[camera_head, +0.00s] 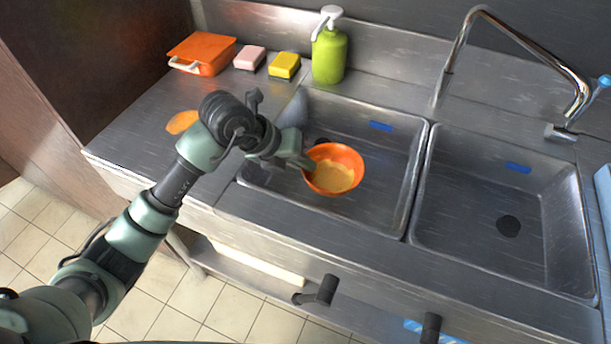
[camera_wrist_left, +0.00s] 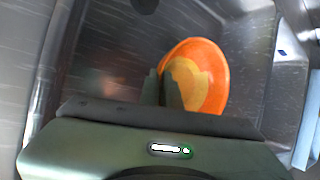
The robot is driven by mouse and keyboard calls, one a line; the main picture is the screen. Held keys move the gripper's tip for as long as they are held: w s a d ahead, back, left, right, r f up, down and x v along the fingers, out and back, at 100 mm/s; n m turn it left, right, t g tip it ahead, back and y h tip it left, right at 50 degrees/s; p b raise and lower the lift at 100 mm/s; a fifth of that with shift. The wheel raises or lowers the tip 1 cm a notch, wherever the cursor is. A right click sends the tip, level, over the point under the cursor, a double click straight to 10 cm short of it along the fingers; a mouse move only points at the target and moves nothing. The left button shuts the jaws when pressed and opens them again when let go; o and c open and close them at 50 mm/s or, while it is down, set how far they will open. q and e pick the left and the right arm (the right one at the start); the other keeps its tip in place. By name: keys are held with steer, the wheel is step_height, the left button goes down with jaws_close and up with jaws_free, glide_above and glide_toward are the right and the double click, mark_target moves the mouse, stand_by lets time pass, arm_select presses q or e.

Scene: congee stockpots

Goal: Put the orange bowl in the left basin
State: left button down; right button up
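The orange bowl (camera_head: 345,153) has yellowish contents or a yellowish inside and appears above the left basin (camera_head: 397,215). Its height over the basin floor is hard to tell. My left gripper (camera_head: 307,166) is at the bowl's left rim. In the left wrist view the two fingers (camera_wrist_left: 161,88) are close together with the rim of the bowl (camera_wrist_left: 213,75) between them, one finger inside the bowl. The bowl looks tilted there. The bowl hides part of the basin floor. My right gripper is in neither view.
The right basin (camera_head: 480,225) is empty, with a faucet (camera_head: 458,50) behind. A green soap bottle (camera_head: 329,55), yellow sponge (camera_head: 284,66), pink sponge (camera_head: 250,58) and orange container (camera_head: 203,53) stand at the back left. A flat orange patch (camera_head: 182,122) lies on the left counter.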

arm_select(q)
step_height(320, 180, down, 5)
steer(key=shift+f, duration=0.15)
stand_by(0.3)
steer(key=shift+f, duration=0.15)
steer(key=c, duration=1.6)
jaws_free()
steer(key=shift+r, duration=0.2)
